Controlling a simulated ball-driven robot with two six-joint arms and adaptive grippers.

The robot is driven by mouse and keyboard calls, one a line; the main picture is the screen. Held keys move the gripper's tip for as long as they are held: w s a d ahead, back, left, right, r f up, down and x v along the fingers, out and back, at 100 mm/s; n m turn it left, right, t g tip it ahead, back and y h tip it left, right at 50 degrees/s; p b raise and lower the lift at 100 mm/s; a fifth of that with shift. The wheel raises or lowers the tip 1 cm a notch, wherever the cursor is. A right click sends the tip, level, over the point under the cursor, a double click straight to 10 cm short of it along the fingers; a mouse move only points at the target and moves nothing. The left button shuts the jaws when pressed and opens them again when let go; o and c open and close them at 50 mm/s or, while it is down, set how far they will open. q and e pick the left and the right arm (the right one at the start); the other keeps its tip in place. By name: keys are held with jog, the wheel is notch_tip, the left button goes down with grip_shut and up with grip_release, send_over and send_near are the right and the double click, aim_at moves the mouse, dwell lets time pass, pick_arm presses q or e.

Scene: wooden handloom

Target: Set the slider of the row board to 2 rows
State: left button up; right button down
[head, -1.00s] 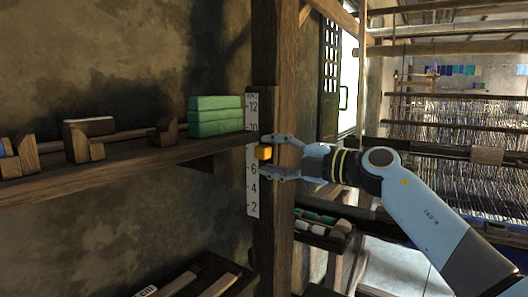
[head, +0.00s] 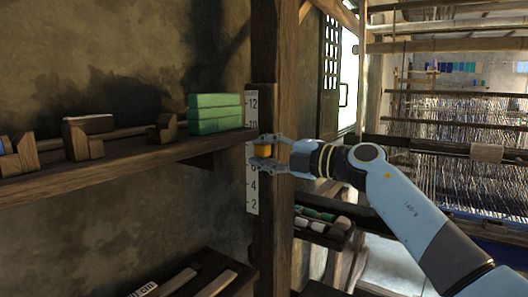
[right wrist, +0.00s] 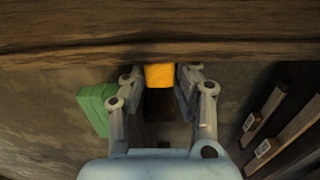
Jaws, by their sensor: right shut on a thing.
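The row board (head: 252,190) is a white upright scale on a wooden post, with numbers from 2 at the bottom to 12 at the top. Its slider (head: 263,150) is an orange-yellow block standing just above the 6 mark, where the 8 is hidden. My right gripper (head: 259,152) comes in from the right and is shut on the slider, one finger above and one below. In the right wrist view the slider (right wrist: 159,76) sits between the two fingers. My left gripper is not in view.
A wooden shelf (head: 120,158) with green blocks (head: 215,114) and wooden pieces ends close to the left of the board. A lower rack (head: 322,230) stands right of the post (head: 276,70). A loom (head: 460,130) fills the right background.

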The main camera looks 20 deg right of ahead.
notch_tip(320, 180, down, 15)
jog(key=b, duration=0.7)
jog(key=shift+r, duration=0.15)
jog(key=c, duration=1)
grip_release()
jog(key=shift+r, duration=0.1)
jog(key=shift+c, duration=0.2)
jog(key=shift+d, duration=0.1)
jog(key=shift+s+d, duration=0.2)
jog(key=shift+s, duration=0.1)
send_near(267, 214)
jog(key=s, duration=0.1)
jog(key=s+r, duration=0.1)
jog(key=s, duration=0.2)
jog(key=shift+a+r, duration=0.1)
jog(key=shift+r, duration=0.2)
